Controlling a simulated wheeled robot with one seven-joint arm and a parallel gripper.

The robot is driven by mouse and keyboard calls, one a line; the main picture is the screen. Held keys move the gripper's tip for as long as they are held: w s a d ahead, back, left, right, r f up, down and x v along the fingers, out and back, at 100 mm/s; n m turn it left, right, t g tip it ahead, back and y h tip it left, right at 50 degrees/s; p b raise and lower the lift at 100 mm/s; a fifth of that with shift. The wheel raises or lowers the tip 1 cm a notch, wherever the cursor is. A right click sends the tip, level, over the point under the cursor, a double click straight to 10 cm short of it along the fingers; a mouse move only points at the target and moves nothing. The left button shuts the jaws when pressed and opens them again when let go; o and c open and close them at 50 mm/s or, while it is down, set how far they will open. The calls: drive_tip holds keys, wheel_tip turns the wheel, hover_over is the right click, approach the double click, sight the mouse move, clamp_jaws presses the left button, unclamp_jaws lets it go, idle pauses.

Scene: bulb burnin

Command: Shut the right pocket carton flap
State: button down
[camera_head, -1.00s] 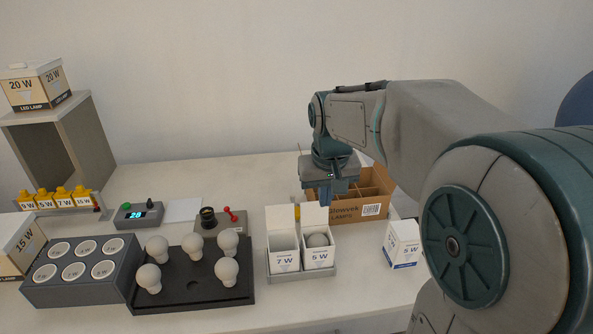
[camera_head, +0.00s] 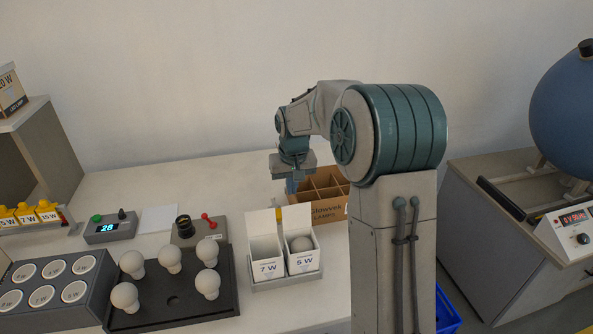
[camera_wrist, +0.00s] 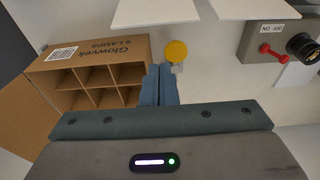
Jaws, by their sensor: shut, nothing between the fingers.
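The right pocket holds a white 5 W carton (camera_head: 303,263) with a pale bulb (camera_head: 301,244) inside. Its flap (camera_head: 295,218) stands upright at the back edge, so the carton is open. In the wrist view, the white panel at top centre (camera_wrist: 155,11) appears to be this flap. My gripper (camera_head: 291,186) is shut and empty, pointing down above and behind the flap in the head view. Its fingertips (camera_wrist: 161,72) show side by side in the wrist view, apart from the flap. The left pocket's 7 W carton (camera_head: 267,262) also has its flap (camera_head: 262,222) up.
A brown divided lamp box (camera_wrist: 95,67) stands close beside my fingers. A yellow round-topped thing (camera_wrist: 176,51) stands between fingers and flaps. A test board with red lever (camera_head: 208,220) and a black bulb tray (camera_head: 222,300) lie left of the cartons.

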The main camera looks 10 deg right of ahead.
sight(297, 217)
drive_tip(key=s, duration=0.1)
drive_tip(key=s+f+p, duration=0.1)
drive_tip(key=s, duration=0.1)
drive_tip(key=shift+s, duration=0.3)
drive_tip(key=shift+d, duration=0.1)
drive_tip(key=shift+d, duration=0.2)
drive_tip(key=shift+f+b, duration=0.1)
drive_tip(key=shift+b, duration=0.3)
